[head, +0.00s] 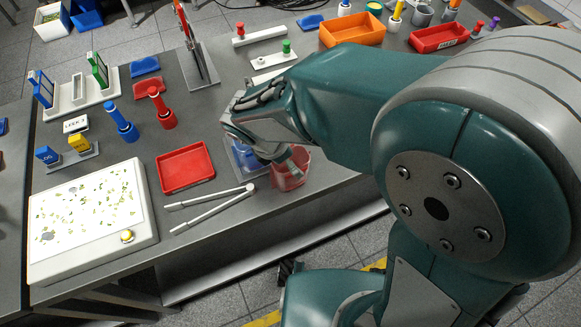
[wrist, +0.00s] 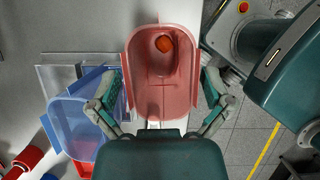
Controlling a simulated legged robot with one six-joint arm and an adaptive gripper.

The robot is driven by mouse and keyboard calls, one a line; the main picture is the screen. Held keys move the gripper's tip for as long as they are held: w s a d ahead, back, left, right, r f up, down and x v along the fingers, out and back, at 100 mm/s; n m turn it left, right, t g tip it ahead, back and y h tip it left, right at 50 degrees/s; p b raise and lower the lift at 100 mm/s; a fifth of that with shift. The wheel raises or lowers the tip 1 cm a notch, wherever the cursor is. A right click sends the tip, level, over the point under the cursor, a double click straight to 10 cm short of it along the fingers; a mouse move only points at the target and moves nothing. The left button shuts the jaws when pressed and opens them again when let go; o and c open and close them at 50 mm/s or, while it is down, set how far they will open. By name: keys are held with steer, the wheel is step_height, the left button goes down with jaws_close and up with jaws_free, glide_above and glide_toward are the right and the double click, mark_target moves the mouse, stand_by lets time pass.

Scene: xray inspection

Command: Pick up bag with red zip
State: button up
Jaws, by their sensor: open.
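A translucent red open-topped bag (head: 290,174) stands at the table's front edge, partly hidden by my gripper (head: 272,158). It shows in the wrist view as a red tub shape (wrist: 143,105) with an orange round item (wrist: 163,43) inside. I cannot make out a zip. My gripper (wrist: 164,85) is open, with one finger on each side of the red bag; I cannot tell whether they touch it. A translucent blue bag (wrist: 75,118) sits beside it at left, mostly hidden in the head view.
White tongs (head: 215,207) and a red tray (head: 185,168) lie to the left. A white light box (head: 90,222) is further left. Red and blue stamp-like tools (head: 162,108) stand behind. The table's front edge is close, with floor beyond it.

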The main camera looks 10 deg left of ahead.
steer(key=shift+a+f, duration=0.15)
steer(key=shift+a, duration=0.1)
steer(key=shift+d, duration=0.5)
steer(key=c, duration=0.8)
steer(key=shift+a, duration=0.2)
